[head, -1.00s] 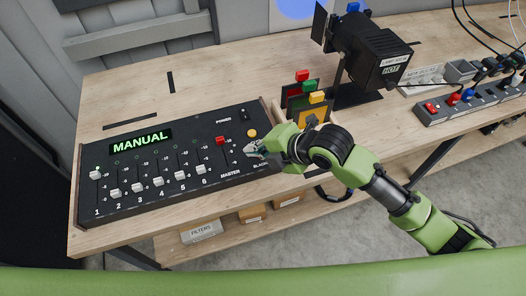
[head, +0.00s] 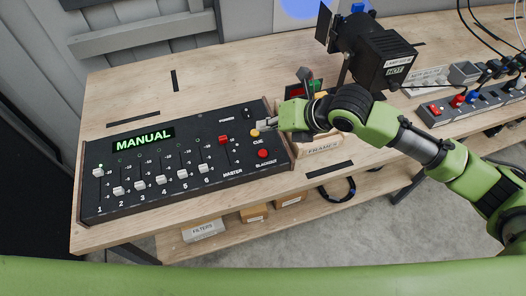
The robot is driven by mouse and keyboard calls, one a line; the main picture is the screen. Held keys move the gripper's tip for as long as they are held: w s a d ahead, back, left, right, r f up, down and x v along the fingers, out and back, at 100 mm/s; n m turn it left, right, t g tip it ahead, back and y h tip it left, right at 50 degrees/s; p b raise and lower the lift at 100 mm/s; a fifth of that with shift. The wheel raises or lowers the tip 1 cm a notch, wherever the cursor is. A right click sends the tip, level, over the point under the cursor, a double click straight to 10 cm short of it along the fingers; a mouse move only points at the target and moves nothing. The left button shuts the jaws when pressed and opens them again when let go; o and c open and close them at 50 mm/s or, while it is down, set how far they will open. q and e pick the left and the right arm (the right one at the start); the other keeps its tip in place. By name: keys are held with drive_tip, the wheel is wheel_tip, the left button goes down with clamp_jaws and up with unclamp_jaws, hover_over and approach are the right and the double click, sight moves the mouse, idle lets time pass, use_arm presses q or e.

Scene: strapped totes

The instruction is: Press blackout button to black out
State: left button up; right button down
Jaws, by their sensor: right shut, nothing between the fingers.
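The black lighting console (head: 160,200) lies on the wooden table at the left, its green display (head: 143,139) reading MANUAL. The red blackout button (head: 263,153) is at the console's lower right, labelled BLACKOUT and uncovered. The yellow cue button (head: 255,134) sits just above it. My right gripper (head: 264,125) is shut and empty, its fingertips over the console's right edge beside the cue button, above and apart from the blackout button in the picture. Whether the fingertips touch the console, I cannot tell. My left gripper is not in view.
A black stage lamp (head: 374,55) marked HOT stands behind my right arm. Coloured filter frames, partly hidden by my gripper, stand right of the console. A power strip (head: 470,104) with coloured switches lies at the right. The table behind the console is clear.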

sight(265, 153)
wheel_tip(265, 153, down, 8)
drive_tip(key=b, duration=0.7)
drive_tip(key=shift+f, duration=0.45)
drive_tip(key=shift+f, duration=0.15)
idle(0.7)
drive_tip(key=shift+f, duration=0.2)
drive_tip(key=shift+f+b, duration=0.4)
idle(0.6)
idle(0.3)
drive_tip(key=shift+r+p, duration=0.8)
drive_tip(key=shift+r, duration=0.1)
